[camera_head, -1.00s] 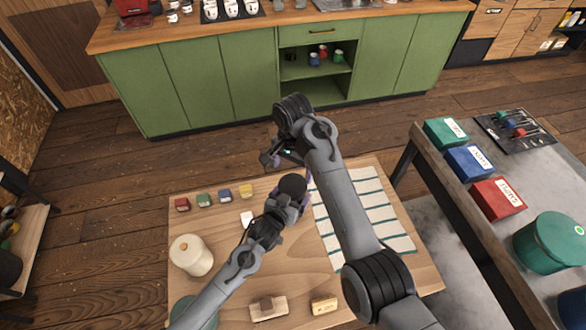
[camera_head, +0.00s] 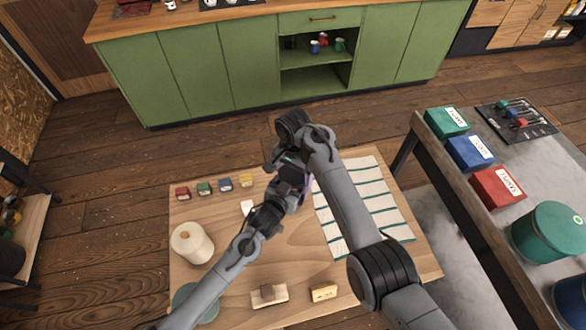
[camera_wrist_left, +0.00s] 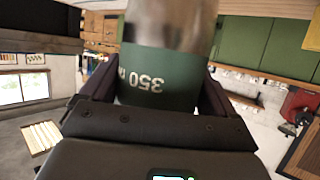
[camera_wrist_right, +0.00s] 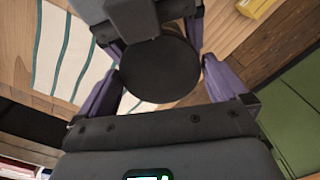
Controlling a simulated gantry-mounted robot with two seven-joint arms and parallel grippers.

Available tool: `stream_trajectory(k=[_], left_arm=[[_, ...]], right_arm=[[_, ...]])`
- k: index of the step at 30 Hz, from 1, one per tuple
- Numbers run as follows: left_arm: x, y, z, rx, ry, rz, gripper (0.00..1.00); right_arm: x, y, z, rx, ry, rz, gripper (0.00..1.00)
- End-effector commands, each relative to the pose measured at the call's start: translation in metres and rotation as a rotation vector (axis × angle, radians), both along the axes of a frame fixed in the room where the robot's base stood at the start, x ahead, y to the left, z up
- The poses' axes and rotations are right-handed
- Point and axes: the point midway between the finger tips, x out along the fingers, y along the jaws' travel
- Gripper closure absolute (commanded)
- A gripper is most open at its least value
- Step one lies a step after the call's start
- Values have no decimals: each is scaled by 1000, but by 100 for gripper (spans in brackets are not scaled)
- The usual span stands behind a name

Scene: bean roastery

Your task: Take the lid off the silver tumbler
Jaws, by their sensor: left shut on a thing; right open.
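The silver tumbler (camera_wrist_left: 165,60) shows close up in the left wrist view, with a green band marked 350. My left gripper (camera_wrist_left: 155,92) is shut on it around the green band and holds it above the table. The black round lid (camera_wrist_right: 160,70) shows in the right wrist view, between the spread purple fingers of my right gripper (camera_wrist_right: 155,45), with gaps at its sides. In the head view my right gripper (camera_head: 284,156) is right by my left gripper (camera_head: 296,176), and the arms mostly hide tumbler and lid.
A side table at right carries green, blue and red boxes (camera_head: 497,188) and a green canister (camera_head: 549,232).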

Motion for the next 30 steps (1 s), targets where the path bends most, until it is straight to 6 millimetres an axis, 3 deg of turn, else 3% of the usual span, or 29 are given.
stream_trajectory(k=[1,9,10,14,22,30], left_arm=[[0,0,-1,0,1,0,96],[0,0,-1,1,1,1,96],[0,0,-1,1,1,1,96],[0,0,-1,1,1,1,96],[0,0,-1,1,1,1,96],[0,0,-1,1,1,1,96]], right_arm=[[0,0,0,0,0,0,2],[0,0,0,0,0,0,43],[0,0,0,0,0,1,44],[0,0,0,0,0,80,44],[0,0,1,0,0,519,44],[0,0,1,0,0,580,44]])
